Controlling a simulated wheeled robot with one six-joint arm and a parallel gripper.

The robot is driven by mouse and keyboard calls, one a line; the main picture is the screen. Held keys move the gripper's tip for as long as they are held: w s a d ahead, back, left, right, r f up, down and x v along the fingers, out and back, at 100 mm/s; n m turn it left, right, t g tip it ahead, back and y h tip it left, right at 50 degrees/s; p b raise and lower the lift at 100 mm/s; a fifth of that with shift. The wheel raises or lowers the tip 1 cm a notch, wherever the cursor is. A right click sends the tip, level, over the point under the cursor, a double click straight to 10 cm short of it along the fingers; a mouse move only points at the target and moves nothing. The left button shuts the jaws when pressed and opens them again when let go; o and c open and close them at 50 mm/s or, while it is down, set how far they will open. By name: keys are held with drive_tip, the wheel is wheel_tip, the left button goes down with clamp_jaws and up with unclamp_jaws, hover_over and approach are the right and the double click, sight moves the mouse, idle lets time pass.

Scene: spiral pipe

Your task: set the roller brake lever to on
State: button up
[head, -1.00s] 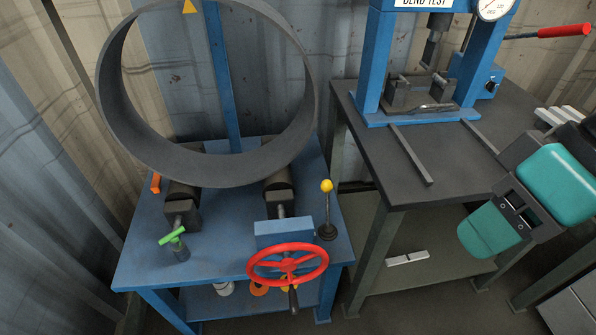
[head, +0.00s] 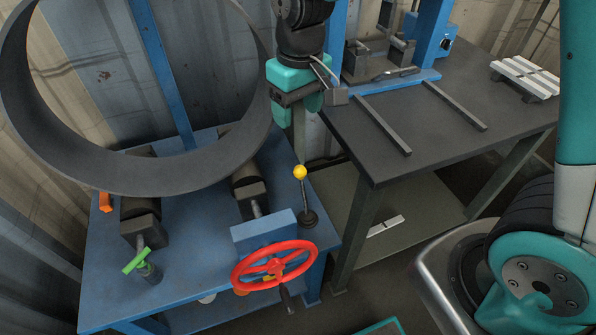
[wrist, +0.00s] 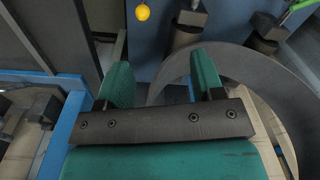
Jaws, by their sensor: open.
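A lever with a yellow ball knob (head: 300,172) stands nearly upright on a black base at the right edge of the blue roller bench (head: 190,285). Its knob also shows at the top of the wrist view (wrist: 142,12), beyond my fingertips and slightly left of the gap between them. No on or off marking is readable. My gripper (head: 296,112) has teal fingers pointing down. It is open and empty, above and behind the yellow knob in the head view, and apart from it. The open fingers also show in the wrist view (wrist: 162,72).
A large grey pipe ring (head: 75,175) rests on the rollers to the left. A red handwheel (head: 274,266), a green handle (head: 137,261) and an orange lever (head: 105,202) are on the bench. A dark table (head: 440,130) with the blue press (head: 432,40) stands to the right.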

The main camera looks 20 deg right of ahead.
drive_tip(key=h, duration=0.1)
approach(300, 168)
drive_tip(key=shift+m, duration=0.4)
drive_tip(key=f, duration=1.1)
drive_tip(key=shift+w+d, duration=0.15)
drive_tip(key=shift+d, duration=0.2)
drive_tip(key=shift+r, duration=0.1)
